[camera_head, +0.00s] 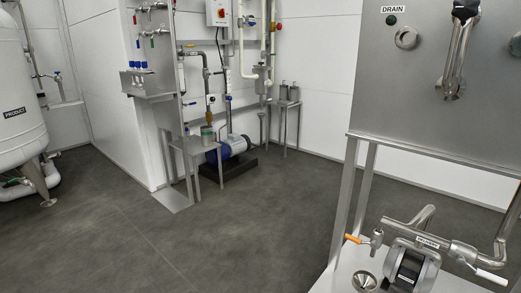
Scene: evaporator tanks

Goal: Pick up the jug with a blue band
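I cannot make out a jug with a blue band for certain. A small grey-green container (208,134) stands upright on a low steel table (193,146) in the middle distance; a band on it looks greenish. Two small steel vessels (284,91) stand side by side on another small table at the back; they are too small to tell any band colour. Neither of my grippers is in view.
A white product tank (22,85) stands at the left. At the right front are a steel drain panel (430,95) and a motor with pipes (410,265). The middle floor (150,235) is clear.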

